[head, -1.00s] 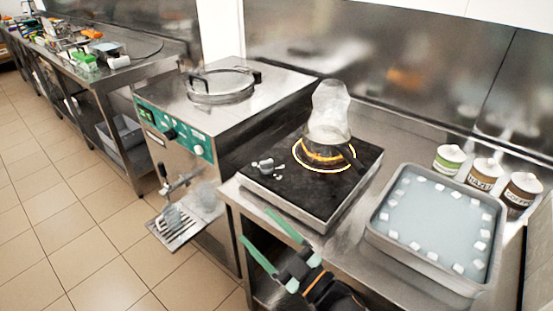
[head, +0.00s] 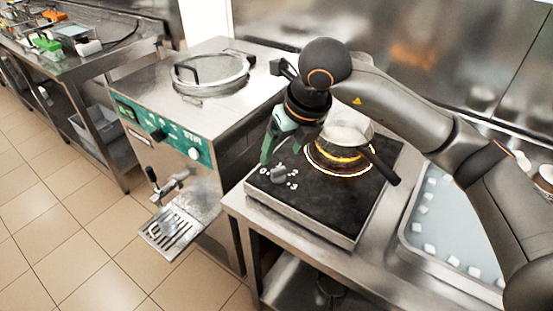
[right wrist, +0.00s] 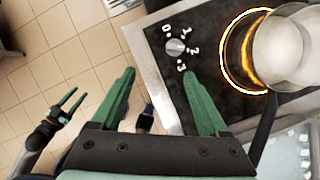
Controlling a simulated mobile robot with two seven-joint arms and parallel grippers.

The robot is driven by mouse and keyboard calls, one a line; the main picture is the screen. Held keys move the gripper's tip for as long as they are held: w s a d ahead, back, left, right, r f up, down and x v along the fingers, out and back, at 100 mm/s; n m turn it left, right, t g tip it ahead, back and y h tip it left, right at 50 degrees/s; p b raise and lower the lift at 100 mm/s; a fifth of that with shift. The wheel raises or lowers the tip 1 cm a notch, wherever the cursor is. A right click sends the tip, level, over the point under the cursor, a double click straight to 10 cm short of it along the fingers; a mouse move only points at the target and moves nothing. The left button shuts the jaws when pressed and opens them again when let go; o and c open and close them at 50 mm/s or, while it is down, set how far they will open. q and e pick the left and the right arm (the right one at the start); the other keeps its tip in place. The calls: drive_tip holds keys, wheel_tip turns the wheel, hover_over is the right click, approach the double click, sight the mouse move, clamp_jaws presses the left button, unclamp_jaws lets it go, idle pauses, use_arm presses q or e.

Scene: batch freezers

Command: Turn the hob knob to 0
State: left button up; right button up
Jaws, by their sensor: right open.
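The hob knob (head: 279,175) is a small grey knob on the front left of the black hob (head: 320,205), with white numerals around it. In the right wrist view the knob (right wrist: 175,46) has 0, 1, 2 and 3 beside it; its exact setting is unclear. My right gripper (head: 270,150) points down near the hob's left edge, just behind the knob in the picture. In the right wrist view its green fingers (right wrist: 160,74) are spread and empty, with the knob beyond the tips. My left gripper (right wrist: 76,97) shows only there, open and empty, away from the hob.
A saucepan (head: 346,136) stands on the glowing orange ring (head: 325,165), its dark handle pointing front right. My right arm passes over the hob's back right. A tray of white cubes (head: 425,225) lies to the right. The batch freezer (head: 215,115) stands to the left.

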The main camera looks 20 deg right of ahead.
sight(278, 169)
drive_tip(key=shift+h, duration=0.5)
drive_tip(key=x, duration=0.4)
drive_tip(key=w+d+p+x, duration=0.1)
drive_tip(key=x, duration=0.6)
drive_tip(key=shift+w+d+p, duration=0.3)
drive_tip(key=shift+w+p, duration=0.1)
drive_tip(key=shift+w, duration=0.05)
clamp_jaws()
